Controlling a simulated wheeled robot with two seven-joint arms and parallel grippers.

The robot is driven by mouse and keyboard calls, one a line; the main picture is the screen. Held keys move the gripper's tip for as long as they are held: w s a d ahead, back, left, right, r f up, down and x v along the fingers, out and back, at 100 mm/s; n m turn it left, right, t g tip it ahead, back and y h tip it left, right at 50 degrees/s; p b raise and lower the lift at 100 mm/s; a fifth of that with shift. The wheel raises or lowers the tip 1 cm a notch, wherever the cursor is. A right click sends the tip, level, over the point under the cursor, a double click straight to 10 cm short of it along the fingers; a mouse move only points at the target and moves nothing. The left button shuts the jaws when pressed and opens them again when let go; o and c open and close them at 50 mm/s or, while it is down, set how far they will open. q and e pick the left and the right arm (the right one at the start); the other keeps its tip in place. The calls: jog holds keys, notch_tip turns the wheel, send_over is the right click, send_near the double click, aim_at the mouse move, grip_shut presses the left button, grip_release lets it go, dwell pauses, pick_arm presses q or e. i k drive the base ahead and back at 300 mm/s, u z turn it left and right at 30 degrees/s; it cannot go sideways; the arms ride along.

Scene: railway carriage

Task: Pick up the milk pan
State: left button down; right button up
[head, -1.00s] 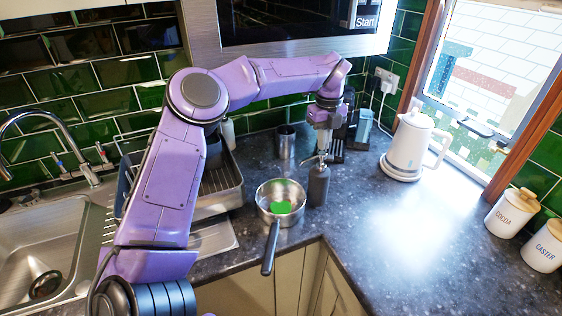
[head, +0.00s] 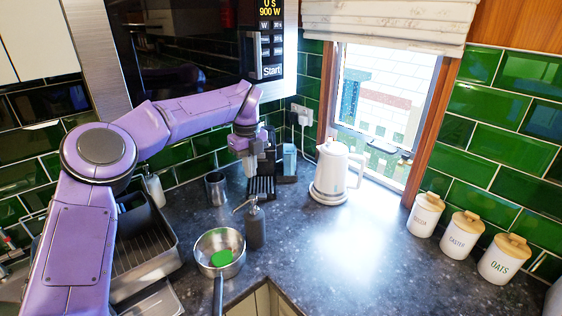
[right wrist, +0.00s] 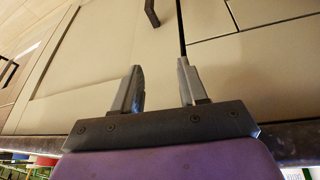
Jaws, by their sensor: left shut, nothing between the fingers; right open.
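The milk pan (head: 206,246) is a small steel pan on the dark worktop, its handle pointing toward the front edge. A green object (head: 222,258) lies in it. My left gripper (head: 250,172) is shut and empty, pointing down behind and to the right of the pan, apart from it and above the black rack. My right gripper (right wrist: 159,86) shows in the right wrist view, open and empty, in front of cream cupboard doors. The right gripper does not show in the head view.
A dark pump bottle (head: 255,228) stands close to the pan's right side. A steel cup (head: 216,188) is behind it, and a dish rack (head: 145,258) is to the left. A white kettle (head: 336,175) and canisters (head: 464,235) stand right. The worktop before the kettle is clear.

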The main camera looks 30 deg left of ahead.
aim_at(220, 254)
jog(key=k, duration=1)
